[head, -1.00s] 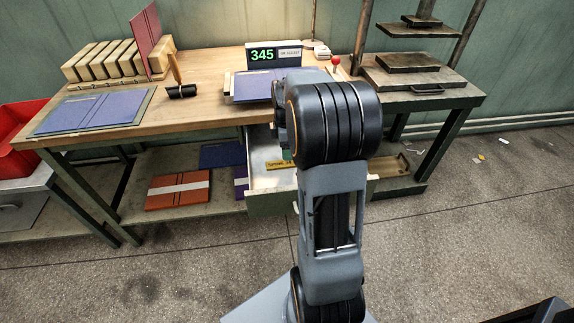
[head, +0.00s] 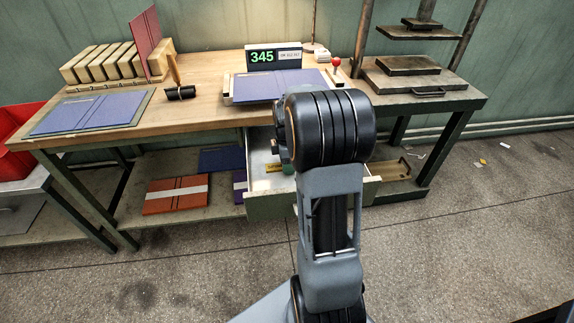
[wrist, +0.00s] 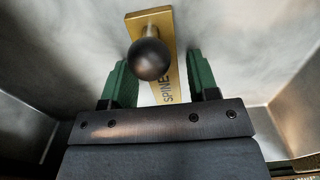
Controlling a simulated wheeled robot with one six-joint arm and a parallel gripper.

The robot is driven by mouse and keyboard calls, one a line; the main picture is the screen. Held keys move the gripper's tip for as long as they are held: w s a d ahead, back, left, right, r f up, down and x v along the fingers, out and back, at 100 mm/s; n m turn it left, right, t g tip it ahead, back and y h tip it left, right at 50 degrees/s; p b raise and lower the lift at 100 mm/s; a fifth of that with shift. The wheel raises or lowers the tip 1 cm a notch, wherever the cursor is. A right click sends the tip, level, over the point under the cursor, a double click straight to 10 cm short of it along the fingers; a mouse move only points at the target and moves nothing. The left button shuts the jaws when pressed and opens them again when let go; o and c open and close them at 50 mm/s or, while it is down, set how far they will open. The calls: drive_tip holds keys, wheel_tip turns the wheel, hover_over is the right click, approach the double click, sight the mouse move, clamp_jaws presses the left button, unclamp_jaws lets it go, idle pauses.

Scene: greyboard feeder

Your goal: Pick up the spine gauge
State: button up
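The spine gauge is a brass-coloured bar (wrist: 166,30) lettered "SPINE", with a round dark knob on a short post. In the wrist view it lies in the metal drawer, between the two green fingers of my gripper (wrist: 160,82). The fingers are spread, with the knob just beyond their tips and slightly left of centre. I cannot tell their exact height above the bar. In the head view a small yellow part of the gauge (head: 273,168) shows in the open drawer (head: 262,185). My arm hides the rest and most of the gripper.
The drawer's walls surround my gripper closely. The workbench (head: 215,95) above holds a blue cover (head: 280,84), a "345" display (head: 273,56) and a brayer-like roller (head: 181,93). A press (head: 415,75) stands at the right. The floor in front is clear.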

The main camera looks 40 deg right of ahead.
drive_tip(key=c, duration=0.9)
drive_tip(key=shift+c, duration=0.4)
drive_tip(key=shift+r, duration=0.15)
